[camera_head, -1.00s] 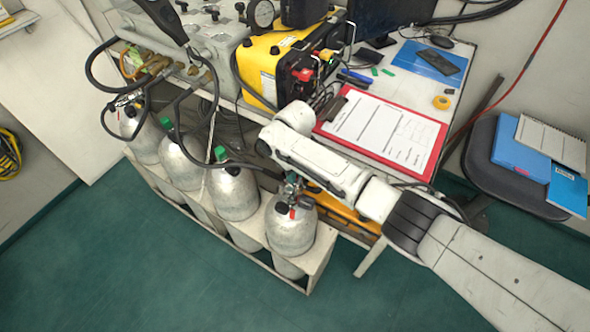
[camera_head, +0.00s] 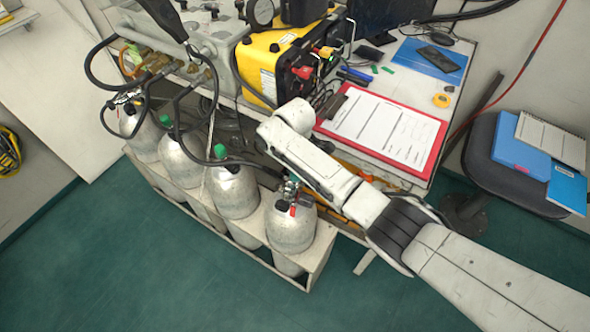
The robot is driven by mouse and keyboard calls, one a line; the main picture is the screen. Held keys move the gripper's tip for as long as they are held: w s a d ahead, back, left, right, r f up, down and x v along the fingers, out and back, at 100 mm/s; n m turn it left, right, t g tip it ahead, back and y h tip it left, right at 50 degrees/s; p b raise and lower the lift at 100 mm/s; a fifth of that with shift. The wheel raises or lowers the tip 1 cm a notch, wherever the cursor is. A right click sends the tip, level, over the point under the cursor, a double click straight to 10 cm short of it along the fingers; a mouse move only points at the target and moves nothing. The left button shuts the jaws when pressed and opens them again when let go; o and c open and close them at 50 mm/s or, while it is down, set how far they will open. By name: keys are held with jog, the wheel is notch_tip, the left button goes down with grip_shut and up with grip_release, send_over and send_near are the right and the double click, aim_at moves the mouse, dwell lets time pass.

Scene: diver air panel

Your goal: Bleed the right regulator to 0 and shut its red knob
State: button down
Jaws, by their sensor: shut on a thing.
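The right-hand cylinder (camera_head: 291,232) stands upright at the right end of a row of grey cylinders. A small metal regulator (camera_head: 290,187) sits on its top, with a red knob (camera_head: 292,210) on the side facing me. The regulator's gauge reading and the knob's setting are too small to tell. My arm reaches in from the lower right, and its pale links pass just above and right of this regulator. My gripper is hidden behind these links, so its fingers and what they touch do not show.
A white rack (camera_head: 265,262) holds the cylinders. Black hoses (camera_head: 185,110) loop above the left ones. A yellow-black machine (camera_head: 270,75) and a red clipboard (camera_head: 440,143) stand on the table behind. A chair (camera_head: 480,150) is at right. The green floor in front is clear.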

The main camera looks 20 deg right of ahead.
jog(key=n, duration=0.6)
jog(key=shift+n, duration=0.3)
dwell(0.4)
jog(key=c, duration=1)
grip_release()
notch_tip(320, 180, up, 11)
jog(key=shift+f, duration=0.1)
